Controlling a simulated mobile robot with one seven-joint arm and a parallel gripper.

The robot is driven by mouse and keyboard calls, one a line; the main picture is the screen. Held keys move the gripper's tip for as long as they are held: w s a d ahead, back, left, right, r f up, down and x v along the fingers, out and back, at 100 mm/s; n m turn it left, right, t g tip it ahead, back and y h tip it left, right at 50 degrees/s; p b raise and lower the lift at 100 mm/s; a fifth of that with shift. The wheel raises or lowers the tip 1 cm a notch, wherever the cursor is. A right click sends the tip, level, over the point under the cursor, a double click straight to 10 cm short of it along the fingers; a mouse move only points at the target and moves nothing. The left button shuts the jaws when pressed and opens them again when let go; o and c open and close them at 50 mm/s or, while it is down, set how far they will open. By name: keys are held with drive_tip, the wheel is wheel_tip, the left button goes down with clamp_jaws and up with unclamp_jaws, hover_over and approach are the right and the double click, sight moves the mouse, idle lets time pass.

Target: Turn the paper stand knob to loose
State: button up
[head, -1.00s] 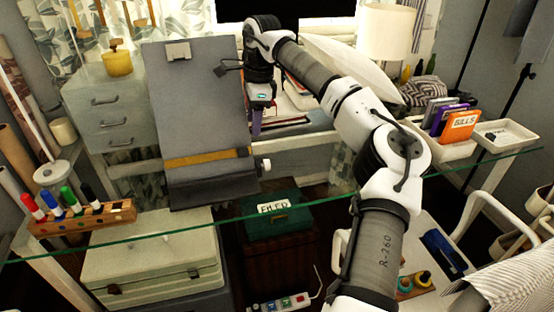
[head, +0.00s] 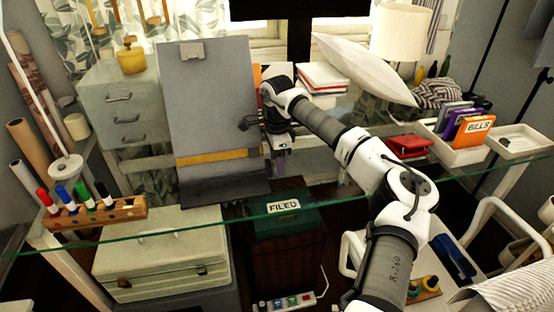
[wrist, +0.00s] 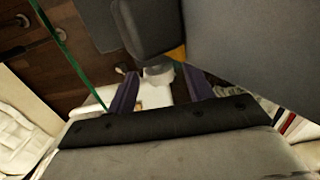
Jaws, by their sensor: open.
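The paper stand (head: 208,110) is a tall grey board with a clip at its top and a yellow band near its foot. It stands upright on the glass desk. Its pale knob (wrist: 157,73) shows in the wrist view at the stand's edge, in the gap between my two purple fingertips. My gripper (head: 281,172) is beside the stand's lower right edge, and it also shows in the wrist view (wrist: 162,76). It is open, with a finger on either side of the knob. I cannot tell whether a finger touches it. In the head view my gripper hides the knob.
A marker rack (head: 95,214) stands at the front left of the glass desk. Grey drawers (head: 122,115) are left of the stand. A red box (head: 408,147) and a white tray of bills (head: 455,153) lie to the right. A green box (head: 285,222) is below the glass.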

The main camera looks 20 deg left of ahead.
drive_tip(key=shift+f, duration=0.3)
drive_tip(key=c, duration=1)
